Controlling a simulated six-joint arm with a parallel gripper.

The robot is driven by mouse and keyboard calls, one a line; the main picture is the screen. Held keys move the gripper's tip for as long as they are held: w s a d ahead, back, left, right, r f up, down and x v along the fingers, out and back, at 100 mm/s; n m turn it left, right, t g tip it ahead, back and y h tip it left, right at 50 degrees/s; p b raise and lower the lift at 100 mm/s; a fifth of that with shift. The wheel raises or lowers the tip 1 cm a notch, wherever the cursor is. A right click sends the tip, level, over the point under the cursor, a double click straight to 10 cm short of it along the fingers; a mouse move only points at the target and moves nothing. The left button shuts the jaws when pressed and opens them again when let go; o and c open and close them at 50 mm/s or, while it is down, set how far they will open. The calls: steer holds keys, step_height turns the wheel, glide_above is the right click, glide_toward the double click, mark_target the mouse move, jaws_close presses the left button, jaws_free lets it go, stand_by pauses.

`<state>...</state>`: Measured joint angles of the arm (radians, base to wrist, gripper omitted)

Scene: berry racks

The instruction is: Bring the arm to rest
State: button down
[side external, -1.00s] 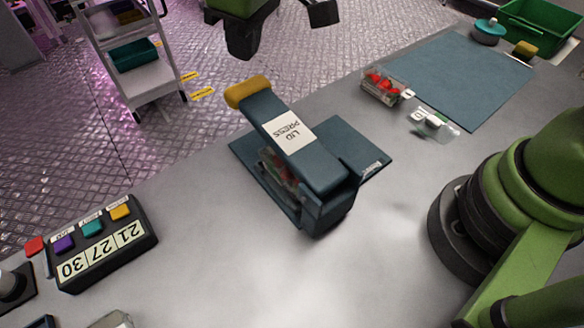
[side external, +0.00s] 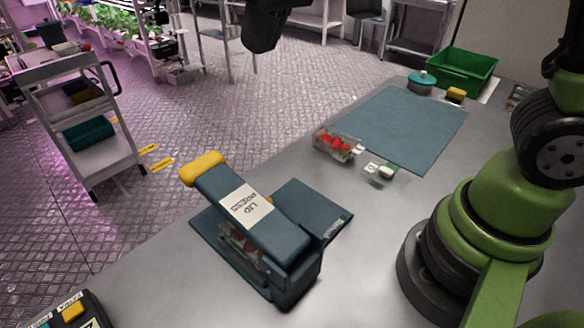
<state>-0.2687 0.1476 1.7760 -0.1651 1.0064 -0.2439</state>
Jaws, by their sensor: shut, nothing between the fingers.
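The dark end of my arm with my gripper (side external: 262,28) hangs at the top edge of the side view, cut off by the frame. It is shut and I see nothing held in it. It is well above the bench, clear of everything on it. The blue lid press (side external: 270,225) with its yellow handle (side external: 202,168) stands below. A clear box with red berries is partly visible inside the press, under its arm.
A clear punnet of red berries (side external: 336,143) and a small clear lid piece (side external: 384,171) lie near the blue mat (side external: 405,125). A green crate (side external: 462,70), teal round item (side external: 421,82) and yellow sponge (side external: 455,94) stand behind. A button box (side external: 75,312) sits front left.

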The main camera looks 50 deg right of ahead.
steer(key=s+d+r+m+t, duration=0.1)
steer(key=s+d+m+t, duration=0.2)
steer(key=s, duration=1.3)
steer(key=d+m, duration=0.3)
steer(key=d, duration=0.1)
